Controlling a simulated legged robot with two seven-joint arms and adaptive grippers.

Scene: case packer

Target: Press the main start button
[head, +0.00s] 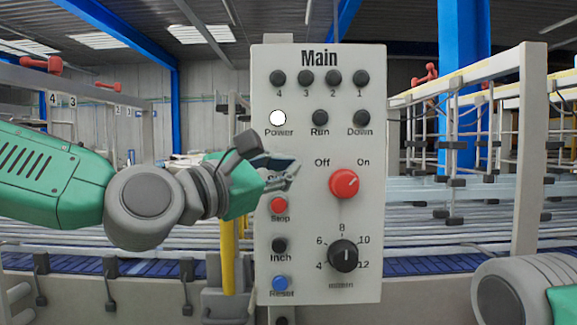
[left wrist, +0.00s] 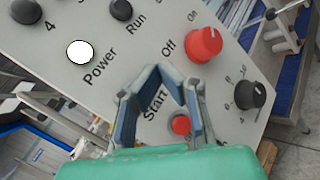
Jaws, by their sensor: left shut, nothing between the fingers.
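The light grey "Main" control panel (head: 318,140) stands upright in the middle of the head view. My left gripper (head: 292,170) is shut and empty in front of its left column, between the Power and Stop buttons. In the left wrist view, my left gripper (left wrist: 163,72) covers part of the panel around the "Start" label (left wrist: 155,106). The start button itself is hidden in both views. I cannot tell whether the fingers touch the panel. My right gripper is out of view.
A white-lit Power button (head: 278,118) is above the gripper and a red Stop button (head: 279,205) below it. A red Off/On knob (head: 344,183) is close on the right, with a black dial (head: 343,255) lower. Conveyor rails (head: 480,188) run behind the panel.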

